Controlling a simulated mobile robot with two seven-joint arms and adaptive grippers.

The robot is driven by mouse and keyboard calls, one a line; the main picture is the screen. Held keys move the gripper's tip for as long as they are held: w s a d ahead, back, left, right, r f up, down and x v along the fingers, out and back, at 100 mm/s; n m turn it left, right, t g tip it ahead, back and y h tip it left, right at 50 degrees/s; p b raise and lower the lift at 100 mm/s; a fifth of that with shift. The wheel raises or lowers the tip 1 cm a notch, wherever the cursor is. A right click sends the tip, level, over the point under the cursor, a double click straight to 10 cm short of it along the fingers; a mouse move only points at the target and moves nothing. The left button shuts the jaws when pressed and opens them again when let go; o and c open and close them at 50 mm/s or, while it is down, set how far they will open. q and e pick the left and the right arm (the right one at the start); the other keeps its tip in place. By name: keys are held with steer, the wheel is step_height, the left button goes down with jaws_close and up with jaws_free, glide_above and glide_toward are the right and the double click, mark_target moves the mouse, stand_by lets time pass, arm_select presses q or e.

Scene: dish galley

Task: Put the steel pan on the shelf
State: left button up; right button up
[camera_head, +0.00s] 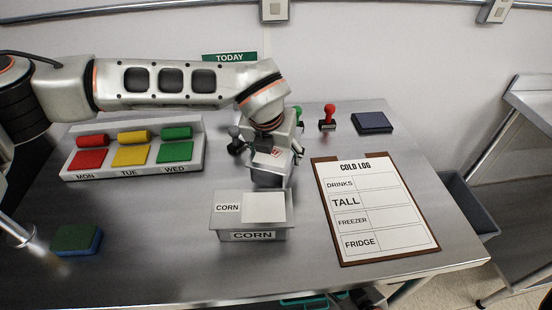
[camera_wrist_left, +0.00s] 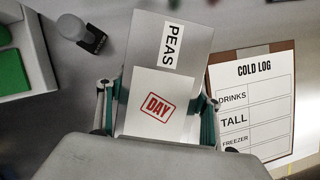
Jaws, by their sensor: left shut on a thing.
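A steel pan with a PEAS label (camera_wrist_left: 178,42) and a white card stamped DAY in red sits between the fingers of my left gripper (camera_wrist_left: 158,108) in the left wrist view. The fingers are shut on its two sides. In the head view my left gripper (camera_head: 270,155) is over this pan (camera_head: 268,179), which is mostly hidden; I cannot tell whether it touches the counter. A second steel pan labelled CORN (camera_head: 232,224) stands on the counter just in front. I cannot make out a shelf for certain. My right gripper is not in view.
A clipboard (camera_head: 376,212) lies right of the pans. A red stamp (camera_head: 327,119) and dark ink pad (camera_head: 372,123) stand behind. A day board (camera_head: 190,159) and a sponge (camera_head: 76,240) are left. A grey bin (camera_head: 468,200) and steel stand (camera_head: 532,98) are right.

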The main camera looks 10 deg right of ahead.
arm_select(q)
steer(key=shift+f, duration=1.15)
steer(key=shift+f, duration=0.15)
steer(key=o, duration=1.5)
steer(key=shift+f, duration=0.1)
steer(key=shift+o, duration=0.9)
